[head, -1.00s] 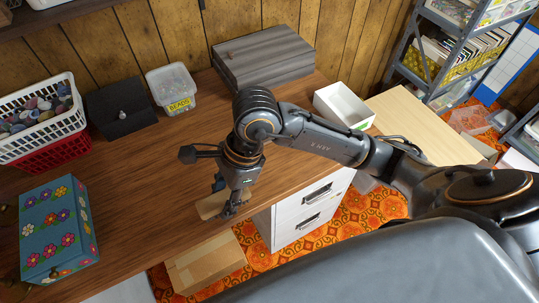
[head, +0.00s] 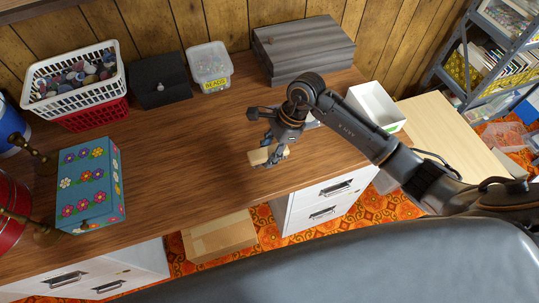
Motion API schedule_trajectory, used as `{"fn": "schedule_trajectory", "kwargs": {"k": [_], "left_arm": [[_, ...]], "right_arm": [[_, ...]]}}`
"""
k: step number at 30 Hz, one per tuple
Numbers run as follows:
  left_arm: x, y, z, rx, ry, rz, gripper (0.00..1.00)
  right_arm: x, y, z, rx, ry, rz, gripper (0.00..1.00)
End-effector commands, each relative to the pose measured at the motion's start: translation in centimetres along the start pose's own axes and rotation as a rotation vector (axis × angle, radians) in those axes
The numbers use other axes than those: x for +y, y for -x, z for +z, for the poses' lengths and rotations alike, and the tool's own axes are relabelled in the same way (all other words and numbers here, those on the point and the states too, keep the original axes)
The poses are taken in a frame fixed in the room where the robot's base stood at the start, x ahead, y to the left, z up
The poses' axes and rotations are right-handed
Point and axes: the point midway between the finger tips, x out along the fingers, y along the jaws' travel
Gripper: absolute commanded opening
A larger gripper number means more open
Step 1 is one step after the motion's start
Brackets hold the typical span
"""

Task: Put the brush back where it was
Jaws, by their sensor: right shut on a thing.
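My right gripper (head: 272,152) is shut on a pale wooden block-like thing, seemingly the brush (head: 259,156). It is over the brown wooden table (head: 185,165), near its front edge and above the white drawer cabinet. The fingers hide part of the brush, and I cannot tell whether it touches the table. My left gripper is not clearly seen.
A grey wooden box (head: 305,48), a bead tub (head: 209,66), a black box (head: 160,80) and a white basket (head: 75,85) stand along the back. A flowered blue box (head: 90,185) is at left, an open white box (head: 376,106) at right. The table's middle is clear.

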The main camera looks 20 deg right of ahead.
Motion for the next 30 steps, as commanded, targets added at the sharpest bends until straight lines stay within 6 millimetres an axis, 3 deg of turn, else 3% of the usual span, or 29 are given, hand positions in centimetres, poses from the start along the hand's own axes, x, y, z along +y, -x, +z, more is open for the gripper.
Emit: {"fn": "schedule_trajectory", "kwargs": {"k": [8, 20, 21, 23, 24, 30], "left_arm": [[0.0, 1.4, -0.3, 0.003, 0.000, 0.000, 0.00], [-0.3, 0.7, -0.1, 0.001, 0.002, -0.004, 0.00], [-0.3, 0.9, -0.1, 0.000, 0.002, -0.004, 0.00], [-0.4, 0.9, -0.1, -0.001, 0.003, -0.004, 0.00], [-0.4, 0.9, 0.0, -0.001, 0.003, -0.005, 0.00], [-0.4, 0.9, 0.0, -0.002, 0.003, -0.005, 0.00]], "right_arm": [[-0.2, -2.9, -1.5, 0.000, -0.004, 0.002, 0.07], [-0.3, -3.5, -1.8, 0.002, -0.001, -0.001, 0.07], [-0.3, -3.4, -1.7, 0.002, -0.001, 0.000, 0.42], [-0.3, -3.4, -1.7, 0.002, -0.001, 0.000, 0.54], [-0.3, -3.4, -1.7, 0.002, -0.002, 0.000, 0.59], [-0.3, -3.4, -1.7, 0.001, -0.002, 0.000, 0.59]]}}
